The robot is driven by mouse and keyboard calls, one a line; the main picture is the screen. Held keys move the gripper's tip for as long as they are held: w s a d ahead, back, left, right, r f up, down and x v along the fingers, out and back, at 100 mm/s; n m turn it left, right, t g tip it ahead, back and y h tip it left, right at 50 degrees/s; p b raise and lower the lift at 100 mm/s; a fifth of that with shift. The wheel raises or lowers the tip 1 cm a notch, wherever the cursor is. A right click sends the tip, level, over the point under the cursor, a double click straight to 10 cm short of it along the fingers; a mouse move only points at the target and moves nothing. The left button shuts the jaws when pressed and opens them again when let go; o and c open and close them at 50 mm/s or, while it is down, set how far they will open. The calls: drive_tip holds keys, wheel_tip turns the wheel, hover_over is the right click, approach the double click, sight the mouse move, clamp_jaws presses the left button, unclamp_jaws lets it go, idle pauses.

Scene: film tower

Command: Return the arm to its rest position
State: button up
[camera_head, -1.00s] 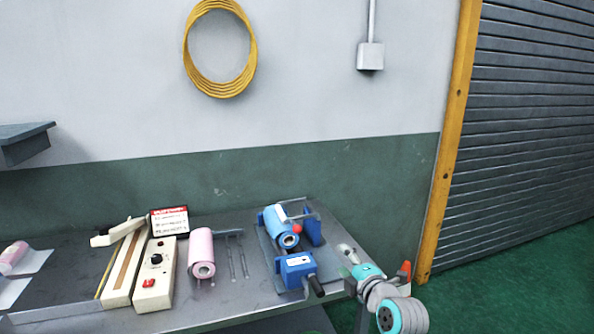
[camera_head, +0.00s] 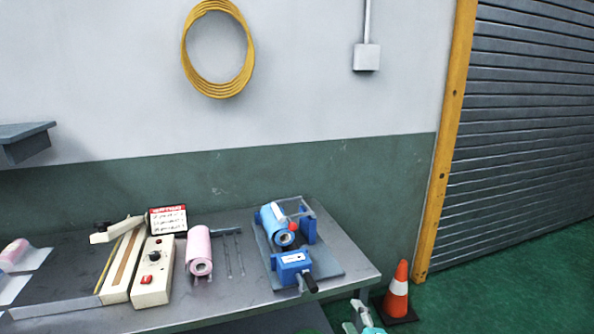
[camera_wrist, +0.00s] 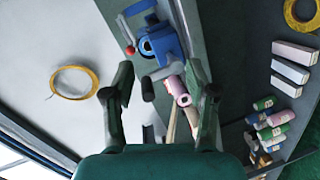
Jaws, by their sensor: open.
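My gripper (camera_wrist: 162,90) shows in the wrist view with its two dark fingers spread apart and nothing between them. In the head view only a small teal and white part of my arm (camera_head: 362,320) shows at the bottom edge, right of the table's front corner; the rest of the arm is out of frame. The blue film device (camera_head: 293,262) with a blue roll (camera_head: 277,225) stands on the table, apart from the arm. It also shows beyond the fingers in the wrist view (camera_wrist: 165,42).
The grey table (camera_head: 235,300) also bears a pink roll (camera_head: 199,250), a cream sealer (camera_head: 153,272) and a red-white sign (camera_head: 168,219). An orange cone (camera_head: 396,295) stands on the floor right of the table, close to my arm. Green floor (camera_head: 500,290) is open farther right.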

drive_tip(key=s+d+f+m+h, duration=0.15)
drive_tip(key=s+f+m, duration=0.45)
drive_tip(key=s, duration=0.8)
drive_tip(key=s+d+f+m+h, duration=0.1)
drive_tip(key=s+d+f+m, duration=0.15)
drive_tip(key=s+f, duration=0.75)
drive_tip(key=s+r+m, duration=0.4)
drive_tip(key=s+r, duration=0.1)
drive_tip(key=s, duration=0.9)
drive_tip(key=s+r+m+h, duration=0.1)
drive_tip(key=s+r+m, duration=0.3)
drive_tip(key=s, duration=1.1)
wheel_tip(320, 180, up, 2)
drive_tip(key=shift+s+d+r+g, duration=0.15)
drive_tip(key=shift+s+d+g, duration=0.05)
drive_tip(key=shift+g, duration=0.1)
